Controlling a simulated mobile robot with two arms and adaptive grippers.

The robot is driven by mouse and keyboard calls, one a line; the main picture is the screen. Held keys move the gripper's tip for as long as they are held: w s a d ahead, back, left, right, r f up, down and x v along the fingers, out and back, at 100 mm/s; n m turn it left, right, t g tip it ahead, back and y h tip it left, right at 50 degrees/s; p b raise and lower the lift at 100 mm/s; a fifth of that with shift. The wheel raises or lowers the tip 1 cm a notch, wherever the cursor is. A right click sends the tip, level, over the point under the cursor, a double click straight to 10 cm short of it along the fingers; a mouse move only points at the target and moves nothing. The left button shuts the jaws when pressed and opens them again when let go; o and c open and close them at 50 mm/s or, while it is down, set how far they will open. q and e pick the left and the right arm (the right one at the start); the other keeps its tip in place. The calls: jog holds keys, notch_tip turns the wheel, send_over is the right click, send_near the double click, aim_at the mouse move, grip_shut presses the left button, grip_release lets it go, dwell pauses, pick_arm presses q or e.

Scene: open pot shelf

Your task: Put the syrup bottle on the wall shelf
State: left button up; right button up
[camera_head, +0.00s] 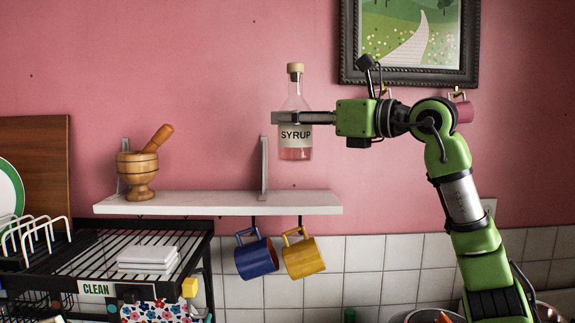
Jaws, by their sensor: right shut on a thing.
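The syrup bottle (296,150) is clear glass with a cork top, a "SYRUP" label and some pinkish content. It is upright in the air above the right part of the white wall shelf (225,204), with a visible gap below its base. My right gripper (300,118), on the green arm from the right, is shut on the bottle just above its label. My left gripper is not in view.
A wooden mortar and pestle (138,170) stands on the shelf's left part. A bracket (264,165) rises near its right part. A blue mug (257,257) and a yellow mug (303,257) hang below. A framed picture (410,77) hangs behind my arm.

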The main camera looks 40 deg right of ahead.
jog(key=shift+w+d+f+b, duration=0.2)
jog(key=shift+w+d+f, duration=0.5)
jog(key=shift+f, duration=0.8)
jog(key=shift+w+d+f+b, duration=0.15)
jog(key=shift+w+d+f, duration=0.55)
jog(key=shift+f, duration=0.85)
jog(key=shift+w+d+f+b, duration=0.2)
jog(key=shift+w+d+f, duration=0.5)
jog(key=shift+f, duration=0.8)
jog(key=shift+w+a, duration=0.1)
jog(key=shift+a, duration=0.1)
jog(key=shift+f, duration=0.15)
jog(key=o, duration=1.6)
jog(key=shift+f, duration=0.1)
jog(key=shift+a, duration=0.1)
